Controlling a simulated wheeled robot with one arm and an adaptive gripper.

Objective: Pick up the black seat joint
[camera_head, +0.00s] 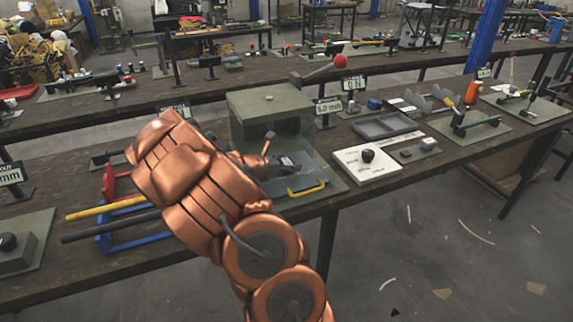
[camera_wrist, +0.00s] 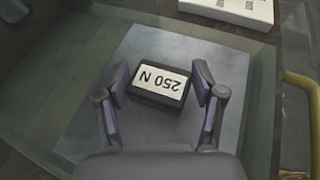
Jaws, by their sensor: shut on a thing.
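The black seat joint appears to be the small black block (camera_wrist: 152,97) with a white label reading "250 N", upside down in the wrist view. My gripper (camera_wrist: 160,82) has one purple-padded finger on each side of it and is shut on it. The block is over or on a pale grey plate (camera_wrist: 110,140); I cannot tell whether it touches the plate. In the head view, my gripper (camera_head: 288,163) is low in front of the green press (camera_head: 268,105), and the block is too small to make out clearly.
A yellow handle (camera_head: 306,188) stands at the plate's front edge. The press lever has a red ball (camera_head: 340,62). To the right are a white panel with a black knob (camera_head: 367,155), a grey tray (camera_head: 384,125) and small fixtures. Blue and yellow bars lie left of my arm.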

